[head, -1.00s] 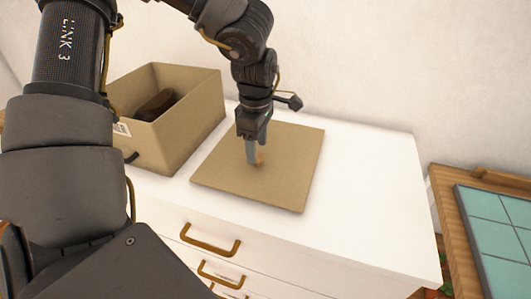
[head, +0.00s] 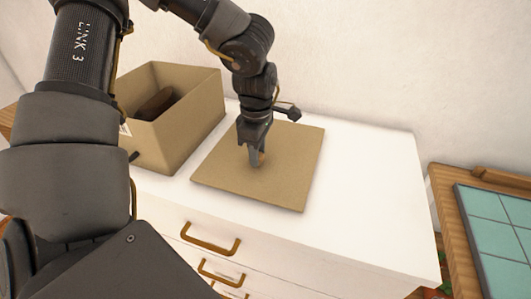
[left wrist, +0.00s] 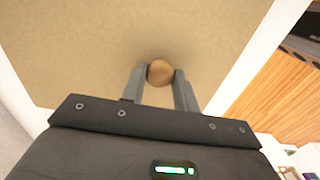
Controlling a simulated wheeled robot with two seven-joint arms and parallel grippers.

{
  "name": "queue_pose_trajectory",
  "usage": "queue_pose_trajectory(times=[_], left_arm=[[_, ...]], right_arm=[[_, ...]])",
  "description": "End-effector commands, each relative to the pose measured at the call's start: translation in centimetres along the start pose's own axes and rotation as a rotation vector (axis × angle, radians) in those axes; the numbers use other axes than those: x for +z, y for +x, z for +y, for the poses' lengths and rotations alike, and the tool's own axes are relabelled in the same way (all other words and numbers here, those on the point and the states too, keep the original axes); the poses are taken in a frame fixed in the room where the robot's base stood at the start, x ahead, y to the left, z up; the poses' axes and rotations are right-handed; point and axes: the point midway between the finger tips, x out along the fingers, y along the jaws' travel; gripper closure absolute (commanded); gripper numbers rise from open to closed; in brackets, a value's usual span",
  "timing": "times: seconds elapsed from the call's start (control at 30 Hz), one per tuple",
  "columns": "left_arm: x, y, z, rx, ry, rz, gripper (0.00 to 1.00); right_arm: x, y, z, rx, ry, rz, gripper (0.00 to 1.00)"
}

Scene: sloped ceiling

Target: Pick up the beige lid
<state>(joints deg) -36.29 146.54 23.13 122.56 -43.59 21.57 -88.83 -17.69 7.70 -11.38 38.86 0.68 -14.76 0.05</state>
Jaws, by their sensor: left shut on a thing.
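The beige lid (head: 290,175) is a flat square panel lying on top of the white dresser, beside the cardboard box. It fills much of the left wrist view (left wrist: 90,60). A round brown knob (left wrist: 160,72) stands on the lid. My left gripper (head: 256,162) points down over the lid's middle. In the left wrist view its two fingers (left wrist: 160,80) are shut on the knob, one on each side. In the head view the fingers mostly hide the knob. The lid appears to lie flat on the dresser top. My right gripper is not in view.
An open cardboard box (head: 185,125) with a dark brown object (head: 155,103) inside stands left of the lid. The white dresser top (head: 370,190) is clear to the right. A wooden-framed teal-tiled surface (head: 500,230) lies farther right. A wall rises behind.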

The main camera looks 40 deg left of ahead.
Motion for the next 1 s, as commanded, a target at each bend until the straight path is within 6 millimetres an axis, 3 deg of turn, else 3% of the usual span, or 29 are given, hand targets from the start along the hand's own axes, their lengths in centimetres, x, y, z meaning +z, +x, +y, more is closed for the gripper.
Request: queue_pose_trajectory(times=[0.27,0.47,0.57,0.77,1.0], left_arm=[[0.0,-0.3,0.0,0.001,0.000,-0.001,1.00],[0.0,-2.4,0.1,0.005,-0.001,-0.002,1.00],[0.1,-4.8,0.1,0.007,-0.001,-0.003,1.00],[0.1,-11.9,0.1,0.009,-0.002,-0.005,1.00],[0.1,-20.2,0.1,0.003,-0.002,-0.004,1.00]], right_arm=[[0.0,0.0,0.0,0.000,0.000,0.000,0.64],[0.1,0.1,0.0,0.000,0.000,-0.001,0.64],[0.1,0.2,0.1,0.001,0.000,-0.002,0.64],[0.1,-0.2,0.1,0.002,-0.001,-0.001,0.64],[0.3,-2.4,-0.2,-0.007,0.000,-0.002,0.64]])
